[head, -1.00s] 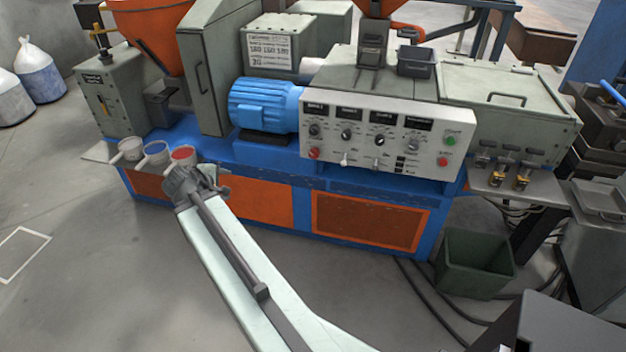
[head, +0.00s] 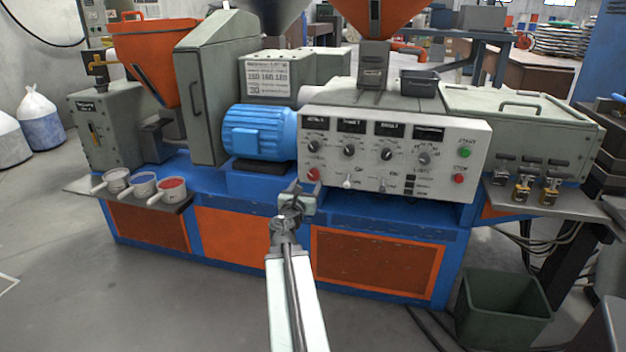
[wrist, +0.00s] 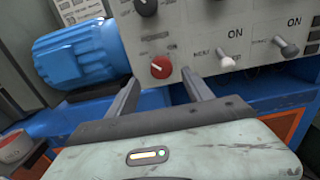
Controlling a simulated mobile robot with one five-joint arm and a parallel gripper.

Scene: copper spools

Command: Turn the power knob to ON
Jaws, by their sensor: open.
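The control panel (head: 395,150) is a pale box on the machine's front. A round red knob (head: 313,174) sits at its lower left; I cannot read its label, so I cannot tell for sure that it is the power knob. My gripper (head: 297,188) is just below and left of this knob in the head view. In the wrist view my gripper (wrist: 160,80) is open, its fingers apart, with the red knob (wrist: 160,67) beyond and between the tips. No contact shows. Two toggle switches, white (wrist: 227,63) and grey (wrist: 287,48), have "ON" printed above them.
A black knob (wrist: 146,7) is above the red one. The blue motor (head: 260,132) stands left of the panel. Pots (head: 172,190) sit on a shelf further left. A green bin (head: 503,308) stands on the floor at right. The floor at left is open.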

